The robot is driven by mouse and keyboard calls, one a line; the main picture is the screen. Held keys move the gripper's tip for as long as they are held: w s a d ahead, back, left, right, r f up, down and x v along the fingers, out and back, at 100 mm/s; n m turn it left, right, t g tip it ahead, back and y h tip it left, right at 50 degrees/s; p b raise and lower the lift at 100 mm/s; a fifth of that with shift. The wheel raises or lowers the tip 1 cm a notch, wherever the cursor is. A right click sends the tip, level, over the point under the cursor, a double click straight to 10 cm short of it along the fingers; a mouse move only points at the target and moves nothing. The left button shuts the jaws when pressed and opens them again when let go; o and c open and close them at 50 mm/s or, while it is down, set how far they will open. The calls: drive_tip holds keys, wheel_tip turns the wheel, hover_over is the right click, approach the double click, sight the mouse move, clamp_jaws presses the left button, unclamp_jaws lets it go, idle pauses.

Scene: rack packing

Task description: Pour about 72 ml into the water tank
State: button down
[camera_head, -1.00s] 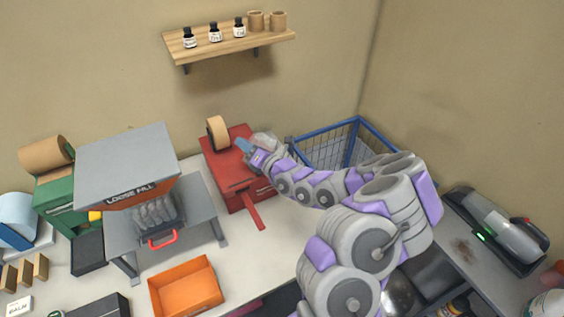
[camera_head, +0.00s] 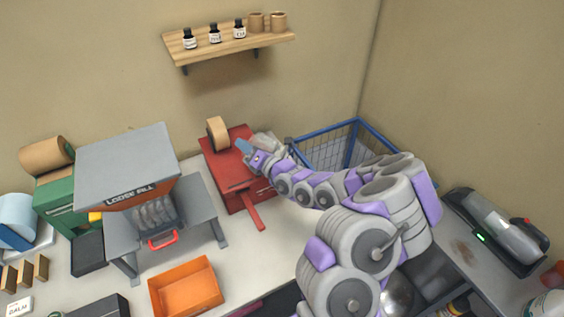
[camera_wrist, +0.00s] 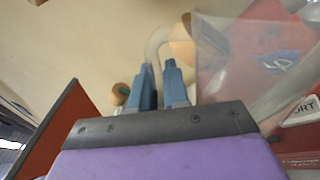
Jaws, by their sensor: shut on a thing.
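My gripper (camera_head: 244,146) is beside the red tape dispenser (camera_head: 226,190), over its back right part. In the wrist view my blue fingers (camera_wrist: 160,85) are shut on the pale curved handle (camera_wrist: 155,42) of a clear jug (camera_wrist: 235,75). The jug is to the right of the fingers, and red surface shows through its wall. In the head view the jug (camera_head: 268,143) is small, behind my gripper, and looks tilted. A tape roll (camera_head: 217,133) stands on the dispenser. I cannot make out the water tank's opening, the water level or any stream.
A blue wire basket (camera_head: 325,145) stands right of the dispenser. The loose fill stand (camera_head: 120,165) is to the left, and an orange tray (camera_head: 186,288) is in front. A wall shelf (camera_head: 228,43) with bottles is above.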

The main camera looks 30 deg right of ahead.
drive_tip(key=n+p, duration=0.1)
drive_tip(key=a+n+p, duration=0.1)
drive_tip(key=p, duration=0.1)
drive_tip(key=shift+s+a, duration=0.2)
drive_tip(key=shift+s, duration=0.05)
drive_tip(key=shift+a+f+n, duration=0.1)
drive_tip(key=shift+f+n, duration=0.25)
drive_tip(key=shift+n, duration=0.15)
drive_tip(key=shift+s+a+f+n+g+p, duration=0.2)
drive_tip(key=shift+a+f+n+p, duration=0.4)
drive_tip(key=shift+p, duration=0.4)
drive_tip(key=shift+s+a+f+n+g+p, duration=0.1)
drive_tip(key=shift+s+a+f+n+p, duration=0.2)
drive_tip(key=shift+a+n+p, duration=0.55)
drive_tip(key=shift+f+n+p, duration=0.1)
drive_tip(key=shift+n+p, duration=0.15)
drive_tip(key=shift+p, duration=0.1)
